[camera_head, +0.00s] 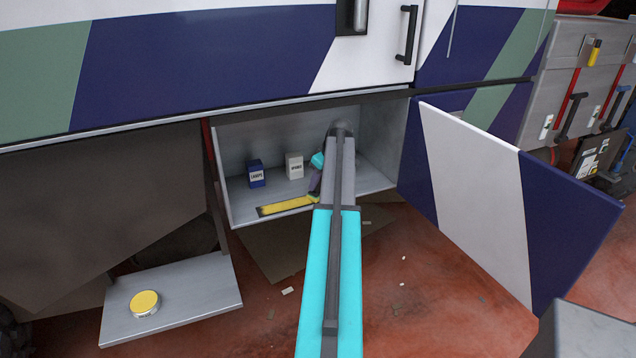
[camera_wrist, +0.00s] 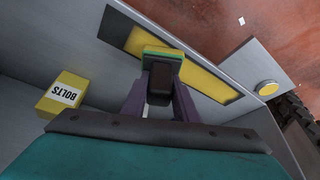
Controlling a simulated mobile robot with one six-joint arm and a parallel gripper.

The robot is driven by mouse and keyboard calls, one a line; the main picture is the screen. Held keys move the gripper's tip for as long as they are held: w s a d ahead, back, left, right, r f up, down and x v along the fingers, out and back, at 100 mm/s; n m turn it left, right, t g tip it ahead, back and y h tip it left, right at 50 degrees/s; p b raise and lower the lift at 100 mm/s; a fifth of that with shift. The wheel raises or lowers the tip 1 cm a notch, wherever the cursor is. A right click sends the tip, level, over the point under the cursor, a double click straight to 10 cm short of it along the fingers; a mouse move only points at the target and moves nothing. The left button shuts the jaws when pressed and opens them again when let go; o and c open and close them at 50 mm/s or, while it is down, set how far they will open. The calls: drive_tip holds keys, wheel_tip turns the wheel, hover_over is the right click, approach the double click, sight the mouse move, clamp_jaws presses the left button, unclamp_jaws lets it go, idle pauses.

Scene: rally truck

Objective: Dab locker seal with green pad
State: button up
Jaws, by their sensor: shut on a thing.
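The open locker (camera_head: 232,151) is a grey compartment low in the truck's side. The seal is a yellow strip with a dark border (camera_head: 285,206) along the locker's front sill; it also shows in the wrist view (camera_wrist: 205,80). My gripper (camera_head: 316,182) is inside the locker opening, above the strip's right end. In the wrist view my gripper (camera_wrist: 160,88) is shut on the black grip of the green pad (camera_wrist: 163,52). My arm hides part of the locker.
A blue box (camera_head: 256,174) and a white box (camera_head: 294,166) stand on the locker floor. A yellow-topped tin (camera_head: 145,302) sits on the grey step (camera_head: 195,292). The open locker door (camera_head: 480,205) juts out at right.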

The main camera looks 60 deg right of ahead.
drive_tip(key=shift+r, duration=0.65)
drive_tip(key=shift+d, duration=0.2)
drive_tip(key=shift+s+d+f, duration=0.15)
drive_tip(key=shift+s+d, duration=1.1)
drive_tip(key=shift+d, duration=0.3)
drive_tip(key=shift+f, duration=0.6)
idle(0.5)
drive_tip(key=shift+s+d+r, duration=0.1)
drive_tip(key=shift+s+d, duration=0.15)
drive_tip(key=shift+d, duration=0.1)
drive_tip(key=shift+w+a+b, duration=0.1)
drive_tip(key=shift+a+b, duration=0.05)
drive_tip(key=shift+b, duration=0.15)
idle(0.3)
drive_tip(key=shift+w+a, duration=0.4)
drive_tip(key=shift+a, duration=0.2)
